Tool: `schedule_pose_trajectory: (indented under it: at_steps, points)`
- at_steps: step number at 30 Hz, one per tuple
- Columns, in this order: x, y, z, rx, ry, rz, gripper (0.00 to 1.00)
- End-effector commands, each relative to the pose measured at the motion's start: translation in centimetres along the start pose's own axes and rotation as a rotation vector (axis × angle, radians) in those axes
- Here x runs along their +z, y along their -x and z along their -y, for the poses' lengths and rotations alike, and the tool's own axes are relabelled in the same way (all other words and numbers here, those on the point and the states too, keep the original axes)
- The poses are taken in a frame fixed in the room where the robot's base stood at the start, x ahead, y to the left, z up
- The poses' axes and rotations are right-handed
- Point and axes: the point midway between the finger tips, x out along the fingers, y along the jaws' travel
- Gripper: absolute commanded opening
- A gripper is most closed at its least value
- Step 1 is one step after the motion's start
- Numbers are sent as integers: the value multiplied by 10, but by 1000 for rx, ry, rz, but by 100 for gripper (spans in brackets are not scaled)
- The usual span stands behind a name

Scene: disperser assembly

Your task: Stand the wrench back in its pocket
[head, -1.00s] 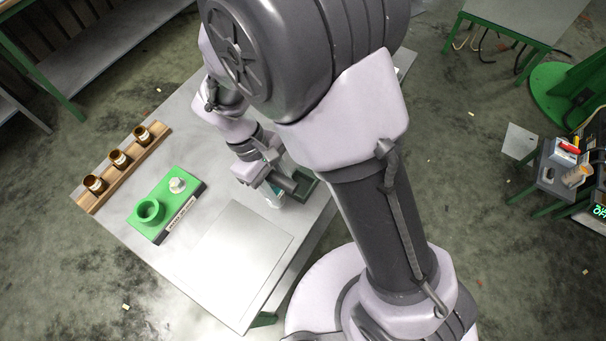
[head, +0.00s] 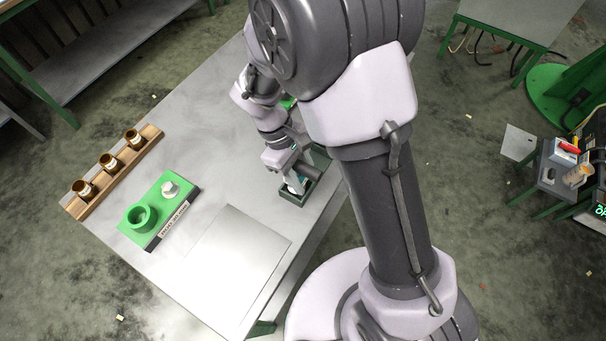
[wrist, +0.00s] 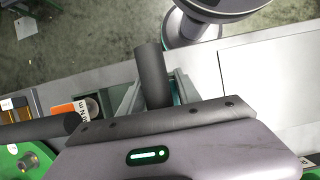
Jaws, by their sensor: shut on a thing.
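My gripper (head: 288,168) is shut and points down over a dark green open-topped holder (head: 292,199) near the right edge of the table. A small pale and teal piece (head: 297,184) shows just below the jaws, at the holder; I take it to be part of the wrench, mostly hidden by the gripper. I cannot tell how deep it sits in the holder.
A green block (head: 155,215) with a ring and a pale knob stands left on the table (head: 210,150). A flat grey plate (head: 235,262) lies in front. Part of another green fixture (wrist: 35,158) shows in the wrist view.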

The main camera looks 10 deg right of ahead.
Motion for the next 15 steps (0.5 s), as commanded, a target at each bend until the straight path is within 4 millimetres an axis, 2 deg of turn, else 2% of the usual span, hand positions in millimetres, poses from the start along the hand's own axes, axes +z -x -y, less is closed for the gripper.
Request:
schedule_pose_trajectory:
  at_steps: [1, 3, 4, 12, 15]
  points:
    - [0, -1, 0, 0, 0, 0, 46]
    - [0, 0, 0, 0, 0, 0, 59]
    - [0, 0, 0, 0, 0, 0, 62]
    - [0, 0, 0, 0, 0, 0, 62]
    - [1, 13, 0, 2, 0, -3, 62]
